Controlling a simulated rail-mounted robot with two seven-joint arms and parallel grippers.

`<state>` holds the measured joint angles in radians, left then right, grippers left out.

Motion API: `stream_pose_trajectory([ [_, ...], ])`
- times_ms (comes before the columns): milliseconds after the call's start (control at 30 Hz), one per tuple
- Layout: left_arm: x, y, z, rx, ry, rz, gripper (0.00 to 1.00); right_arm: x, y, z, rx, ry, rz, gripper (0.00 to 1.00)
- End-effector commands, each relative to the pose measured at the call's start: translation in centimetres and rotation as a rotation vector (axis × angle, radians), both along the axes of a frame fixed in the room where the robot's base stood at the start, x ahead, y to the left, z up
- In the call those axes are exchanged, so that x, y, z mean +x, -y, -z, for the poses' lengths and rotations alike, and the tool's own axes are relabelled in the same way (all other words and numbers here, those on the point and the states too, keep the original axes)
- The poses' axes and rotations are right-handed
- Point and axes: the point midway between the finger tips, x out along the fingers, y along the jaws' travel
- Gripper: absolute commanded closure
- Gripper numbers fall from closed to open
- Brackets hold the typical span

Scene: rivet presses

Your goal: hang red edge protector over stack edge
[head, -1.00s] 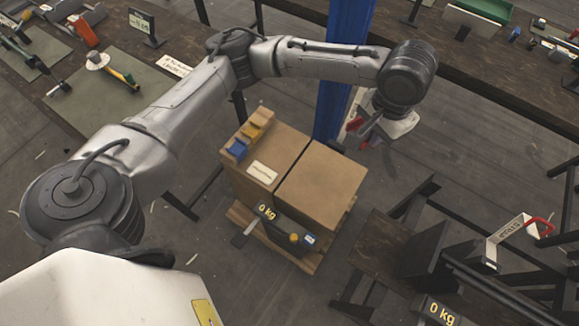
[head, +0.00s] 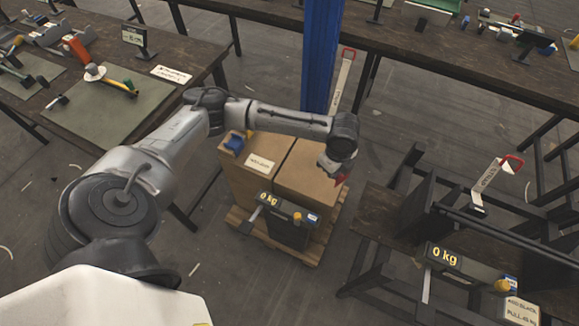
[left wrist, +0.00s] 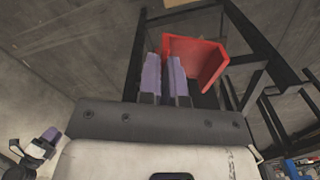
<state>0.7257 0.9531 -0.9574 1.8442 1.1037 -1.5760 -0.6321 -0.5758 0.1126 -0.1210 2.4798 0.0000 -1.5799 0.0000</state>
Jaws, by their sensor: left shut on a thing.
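The stack is brown cartons (head: 305,178) on a wooden pallet, with a label on the left carton. My left gripper (head: 332,170) is at the right side of the right carton's top, as the head view shows it. It is shut on the red edge protector (head: 342,179), mostly hidden there by the gripper. In the left wrist view the protector (left wrist: 200,62) is an angled red piece at the purple fingers (left wrist: 164,62). I cannot tell whether it touches the carton. A white and black part with a purple tip (left wrist: 48,136), apparently my right gripper, shows at lower left.
A blue post (head: 322,60) stands behind the stack. A dark rack (head: 430,205) stands to the right, with floor between.

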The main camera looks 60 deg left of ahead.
Motion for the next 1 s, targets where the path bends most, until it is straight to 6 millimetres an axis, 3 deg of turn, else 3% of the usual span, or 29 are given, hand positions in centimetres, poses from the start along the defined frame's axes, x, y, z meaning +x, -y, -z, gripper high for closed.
stream_pose_trajectory([
  [33, -0.7, -1.3, 1.5, 0.002, -0.007, 0.085, 1.00, 0.0, 0.0, 0.2, 0.000, 0.000, 0.000, 0.57],
  [200, -2.6, -5.0, 5.2, 0.002, -0.007, 0.411, 1.00, -0.1, 0.0, 0.5, 0.000, -0.002, 0.000, 0.57],
  [500, -5.7, -10.2, 9.4, 0.000, -0.006, 0.880, 1.00, -0.2, 0.3, 0.8, -0.010, -0.005, -0.006, 0.57],
  [733, -7.0, -12.2, 10.7, 0.001, -0.003, 1.073, 1.00, -0.2, 0.4, 1.0, -0.013, -0.005, -0.007, 0.57],
  [1000, -7.4, -12.7, 11.4, 0.000, 0.000, 1.131, 1.00, -0.2, 0.3, 1.3, -0.010, -0.005, -0.005, 0.57],
])
